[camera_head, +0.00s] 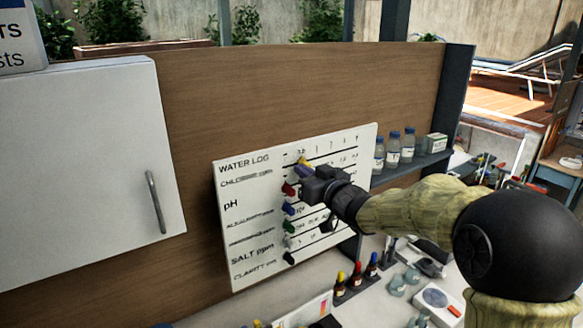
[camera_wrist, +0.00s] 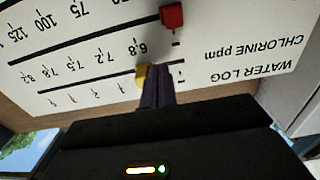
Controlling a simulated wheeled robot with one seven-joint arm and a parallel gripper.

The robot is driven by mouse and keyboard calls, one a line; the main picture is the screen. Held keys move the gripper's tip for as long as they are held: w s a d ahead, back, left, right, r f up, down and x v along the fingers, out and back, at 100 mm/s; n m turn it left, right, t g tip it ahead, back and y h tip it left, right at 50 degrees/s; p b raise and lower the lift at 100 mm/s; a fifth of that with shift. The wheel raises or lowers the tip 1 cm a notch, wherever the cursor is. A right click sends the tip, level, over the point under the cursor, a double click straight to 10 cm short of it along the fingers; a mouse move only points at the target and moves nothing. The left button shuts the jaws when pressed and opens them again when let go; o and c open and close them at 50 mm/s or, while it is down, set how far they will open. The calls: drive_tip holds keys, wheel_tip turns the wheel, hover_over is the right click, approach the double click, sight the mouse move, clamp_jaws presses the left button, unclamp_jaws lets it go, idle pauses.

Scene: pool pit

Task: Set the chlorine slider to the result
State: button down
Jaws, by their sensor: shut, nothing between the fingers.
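The white water log board (camera_head: 232,218) hangs tilted in the picture on a brown wooden panel. Its upper row, labelled chlorine ppm, carries the yellow slider (camera_head: 304,161), close to the row's left end in the head view. The yellow slider also shows in the wrist view (camera_wrist: 141,76), which sees the board upside down. My gripper (camera_head: 303,172) is shut and empty, its fingertips (camera_wrist: 157,72) right beside the yellow slider, on its right in the wrist view. Whether they touch it I cannot tell. No readable chlorine result is in view.
A red slider (camera_head: 288,188) sits on the pH row, with blue (camera_head: 288,209) and green (camera_head: 288,226) sliders below. A dark shelf (camera_head: 420,164) at right holds bottles (camera_head: 392,148) and a box. Dropper bottles (camera_head: 356,275) and a dial device (camera_head: 436,298) stand on the counter.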

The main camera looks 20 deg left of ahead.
drive_tip(key=shift+w+d+r+p, duration=0.1)
drive_tip(key=shift+w+d+p, duration=1.85)
drive_tip(key=shift+w, duration=0.4)
drive_tip(key=shift+w+d+f+p, duration=0.1)
drive_tip(key=shift+w+d+p, duration=1.6)
drive_tip(key=shift+w+d, duration=0.55)
drive_tip(key=shift+w+d+r+p, duration=0.1)
drive_tip(key=shift+w+d+p, duration=1.75)
drive_tip(key=shift+w, duration=0.6)
drive_tip(key=shift+w+d, duration=0.2)
drive_tip(key=shift+w, duration=0.05)
drive_tip(key=shift+s+a, duration=0.25)
drive_tip(key=shift+a, duration=0.05)
drive_tip(key=shift+s+a+b, duration=0.25)
drive_tip(key=shift+s+b, duration=0.2)
drive_tip(key=shift+s, duration=0.05)
drive_tip(key=shift+w, duration=0.1)
drive_tip(key=b+v, duration=0.1)
drive_tip(key=v, duration=0.6)
drive_tip(key=shift+b, duration=0.35)
